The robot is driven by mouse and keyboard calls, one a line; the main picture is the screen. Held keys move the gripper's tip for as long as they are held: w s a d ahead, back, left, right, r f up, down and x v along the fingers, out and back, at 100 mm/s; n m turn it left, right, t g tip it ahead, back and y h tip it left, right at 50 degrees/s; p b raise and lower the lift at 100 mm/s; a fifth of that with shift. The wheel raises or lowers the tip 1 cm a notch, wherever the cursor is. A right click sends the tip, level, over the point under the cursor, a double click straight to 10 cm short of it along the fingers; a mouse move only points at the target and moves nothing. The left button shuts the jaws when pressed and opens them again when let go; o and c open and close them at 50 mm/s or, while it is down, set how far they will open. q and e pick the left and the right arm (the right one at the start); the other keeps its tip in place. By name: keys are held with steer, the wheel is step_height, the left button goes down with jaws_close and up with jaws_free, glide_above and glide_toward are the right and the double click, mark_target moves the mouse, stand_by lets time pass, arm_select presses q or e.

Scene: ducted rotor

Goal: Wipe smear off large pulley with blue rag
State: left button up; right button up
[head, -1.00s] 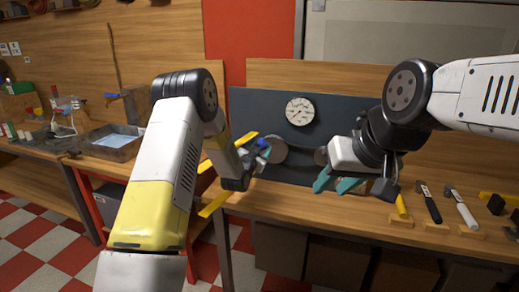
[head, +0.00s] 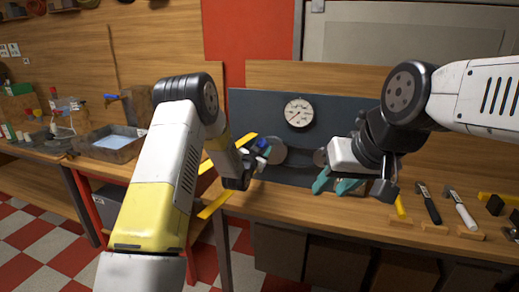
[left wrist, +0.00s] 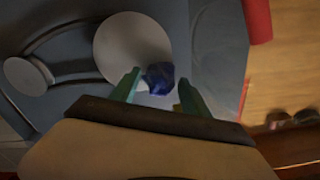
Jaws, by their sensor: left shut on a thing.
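The large pulley (head: 278,153) is a pale grey disc on the dark upright panel; the left wrist view shows its face (left wrist: 125,45) from close up. My left gripper (head: 259,157) is shut on the blue rag (left wrist: 158,79), a small dark blue bundle between its green fingertips (left wrist: 156,85). The rag (head: 263,144) lies over the pulley's lower edge in the wrist view; I cannot tell whether it touches. I make out no clear smear, and the rag and fingers hide part of the disc. My right gripper (head: 335,184) has its teal fingers apart, with nothing seen between them.
A smaller pulley (left wrist: 28,76) sits beside the large one, linked by a dark curved band. A round gauge (head: 299,112) is on the panel (head: 350,106) above. Hammers (head: 430,205) lie at the right of the bench. A grey tray (head: 107,153) stands at the left.

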arm_select(q)
steer(key=shift+w+d, duration=0.1)
steer(key=shift+w, duration=0.25)
steer(key=shift+d, duration=0.1)
steer(key=shift+s+d, duration=0.4)
steer(key=shift+d, duration=0.75)
steer(key=shift+s+d, duration=0.4)
steer(key=shift+d, duration=0.8)
steer(key=shift+s+d, duration=0.4)
steer(key=shift+d, duration=0.75)
steer(key=shift+w+a+r, duration=0.1)
steer(key=shift+w+a, duration=0.2)
steer(key=shift+a, duration=0.45)
steer(key=shift+w+a+f, duration=0.1)
steer(key=shift+w+a, duration=0.15)
steer(key=shift+a, duration=0.5)
steer(key=shift+w+a+r, duration=0.1)
steer(key=shift+w+a, duration=0.2)
steer(key=shift+a, duration=0.45)
steer(key=shift+w+a, duration=0.2)
steer(key=shift+a, duration=0.55)
steer(key=shift+w+a, duration=0.2)
steer(key=shift+a, duration=0.5)
steer(key=shift+s, duration=0.2)
steer(key=shift+v, duration=2.85)
